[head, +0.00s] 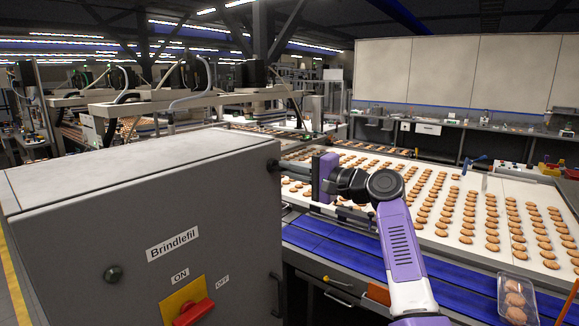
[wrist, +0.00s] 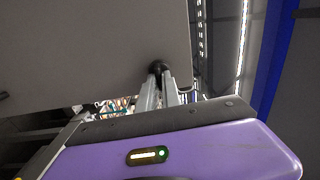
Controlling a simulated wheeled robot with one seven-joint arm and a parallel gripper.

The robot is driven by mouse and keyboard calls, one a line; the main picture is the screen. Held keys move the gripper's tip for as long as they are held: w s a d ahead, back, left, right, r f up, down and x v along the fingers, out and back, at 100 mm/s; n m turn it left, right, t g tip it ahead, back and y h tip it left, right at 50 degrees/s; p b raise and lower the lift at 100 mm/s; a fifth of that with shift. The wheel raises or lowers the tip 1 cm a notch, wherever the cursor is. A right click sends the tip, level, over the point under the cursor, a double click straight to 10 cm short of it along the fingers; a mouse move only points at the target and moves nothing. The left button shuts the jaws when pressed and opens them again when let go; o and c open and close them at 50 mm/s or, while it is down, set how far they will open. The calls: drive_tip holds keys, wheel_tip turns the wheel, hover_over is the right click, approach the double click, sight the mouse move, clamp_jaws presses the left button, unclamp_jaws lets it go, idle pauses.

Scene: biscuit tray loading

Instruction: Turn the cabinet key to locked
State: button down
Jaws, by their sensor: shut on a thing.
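The grey cabinet (head: 140,215) labelled Brindlefil fills the left of the head view; its grey panel (wrist: 90,40) fills the upper left of the wrist view. My gripper (head: 284,164) is at the cabinet's upper right edge. In the wrist view my gripper (wrist: 161,82) is shut on a small dark round part (wrist: 157,67) at the panel's edge. I cannot tell whether this part is the key; the fingers hide most of it. A black round fitting (head: 113,273) sits on the front, lower left. No key is clearly visible there.
A red rotary switch (head: 193,313) on a yellow plate, near ON and OFF labels, is cut by the bottom edge. A dark hinge-like part (head: 277,292) is lower on the right edge. A blue conveyor (head: 345,250) and rows of biscuits lie to the right.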

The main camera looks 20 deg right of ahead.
drive_tip(key=shift+d+m, duration=0.1)
drive_tip(key=shift+m, duration=0.2)
drive_tip(key=c, duration=1.5)
unclamp_jaws()
drive_tip(key=shift+c, duration=0.2)
drive_tip(key=b+v, duration=0.2)
drive_tip(key=v, duration=0.5)
drive_tip(key=shift+s+d, duration=0.2)
drive_tip(key=shift+s, duration=0.15)
